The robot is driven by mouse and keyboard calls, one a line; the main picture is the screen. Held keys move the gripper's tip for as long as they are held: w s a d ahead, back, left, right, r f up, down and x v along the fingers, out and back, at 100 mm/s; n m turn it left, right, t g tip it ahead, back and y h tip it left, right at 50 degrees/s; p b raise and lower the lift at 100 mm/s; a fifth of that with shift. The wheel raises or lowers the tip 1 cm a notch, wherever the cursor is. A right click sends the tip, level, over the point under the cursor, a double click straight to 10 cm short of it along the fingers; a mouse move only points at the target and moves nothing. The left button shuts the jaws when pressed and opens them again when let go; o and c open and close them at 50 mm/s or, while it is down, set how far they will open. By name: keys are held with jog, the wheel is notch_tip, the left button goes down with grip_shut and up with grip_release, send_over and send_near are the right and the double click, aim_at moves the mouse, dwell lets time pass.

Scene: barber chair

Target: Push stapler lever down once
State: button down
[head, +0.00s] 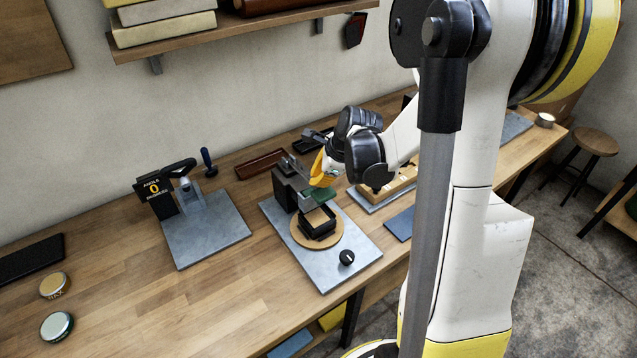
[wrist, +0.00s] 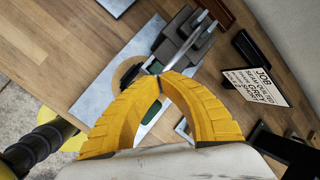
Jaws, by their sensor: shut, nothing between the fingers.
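The dark machine (head: 287,187) that I take for the stapler stands on a grey plate (head: 322,277) on the bench, but I cannot be sure of its identity. It carries a green part at its front, above a round wooden disc (head: 297,238) holding a black tray (head: 318,225). In the wrist view, the machine (wrist: 178,36) shows two metal rods on top, just beyond my fingertips. My gripper (head: 317,180) is shut and empty, at the machine's right front. Its yellow fingertips meet in the wrist view (wrist: 160,76); contact is unclear, and the fingers hide part of the machine.
A second grey plate (head: 225,240) with a handled device (head: 188,192) and a sign stands to the left. A wooden block (head: 398,182) stands to the right. A printed card (wrist: 258,87) is near the machine. The bench's front left is mostly clear, with two round tins.

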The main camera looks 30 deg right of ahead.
jog(key=shift+s+f+b, duration=0.1)
jog(key=shift+f+b, duration=0.4)
jog(key=shift+f, duration=0.1)
dwell(0.4)
jog(key=shift+r, duration=0.1)
dwell(0.5)
jog(key=shift+w+r+p, duration=0.15)
jog(key=shift+r+p, duration=0.5)
jog(key=shift+r, duration=0.3)
jog(key=shift+w+r+p, duration=0.15)
jog(key=shift+r+p, duration=0.5)
jog(key=shift+r, duration=0.3)
jog(key=r+p, duration=0.2)
jog(key=r, duration=0.1)
jog(key=w+r+p, duration=0.1)
jog(key=r, duration=0.1)
jog(key=shift+s, duration=0.1)
